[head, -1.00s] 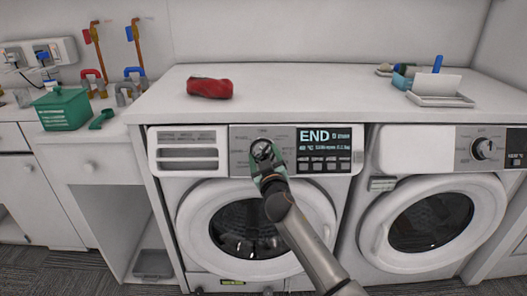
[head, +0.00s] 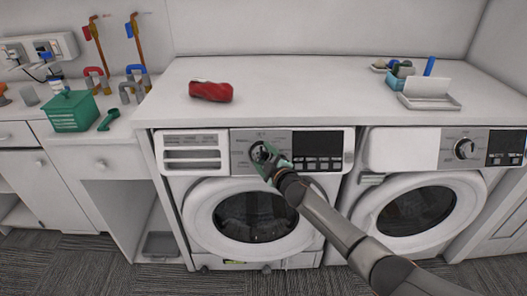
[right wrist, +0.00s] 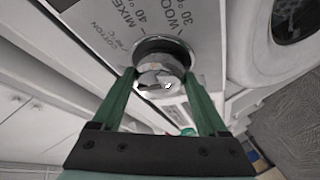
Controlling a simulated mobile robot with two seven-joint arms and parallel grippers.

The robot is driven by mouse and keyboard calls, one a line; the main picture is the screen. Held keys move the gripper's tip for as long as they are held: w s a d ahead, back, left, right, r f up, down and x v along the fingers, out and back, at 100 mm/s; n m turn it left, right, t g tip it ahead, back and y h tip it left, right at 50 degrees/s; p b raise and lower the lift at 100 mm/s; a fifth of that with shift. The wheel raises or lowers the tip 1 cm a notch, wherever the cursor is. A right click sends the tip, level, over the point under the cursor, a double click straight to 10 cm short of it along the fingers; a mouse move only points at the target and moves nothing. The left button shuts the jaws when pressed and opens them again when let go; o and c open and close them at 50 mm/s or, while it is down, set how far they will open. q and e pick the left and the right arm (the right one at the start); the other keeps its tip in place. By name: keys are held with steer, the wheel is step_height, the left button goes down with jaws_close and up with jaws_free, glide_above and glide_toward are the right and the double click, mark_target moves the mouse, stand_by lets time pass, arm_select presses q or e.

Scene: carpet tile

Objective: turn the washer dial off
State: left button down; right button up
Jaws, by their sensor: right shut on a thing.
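The washer dial (head: 259,152) is a round dark-and-silver knob on the control panel of the left front-loading washer (head: 190,213). My right gripper (head: 267,160) is at the dial, its arm coming in from the lower right. In the right wrist view, the green fingers sit on either side of the dial (right wrist: 160,66), shut on it. Printed words such as COTTON, MIX and WOOL show around it. The washer's display (head: 317,144) is dark, with no END text. My left gripper is not in view.
A second washer (head: 375,205) with its own dial (head: 464,149) stands at the right. The floor in front is grey carpet.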

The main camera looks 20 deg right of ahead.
stand_by(0.5)
steer(key=o, duration=1.3)
steer(key=shift+c, duration=0.2)
steer(key=shift+s+d+r+p, duration=0.1)
steer(key=shift+s+p, duration=0.2)
steer(key=shift+s, duration=0.15)
steer(key=p+v, duration=0.1)
steer(key=v, duration=1)
steer(key=shift+s+p, duration=0.3)
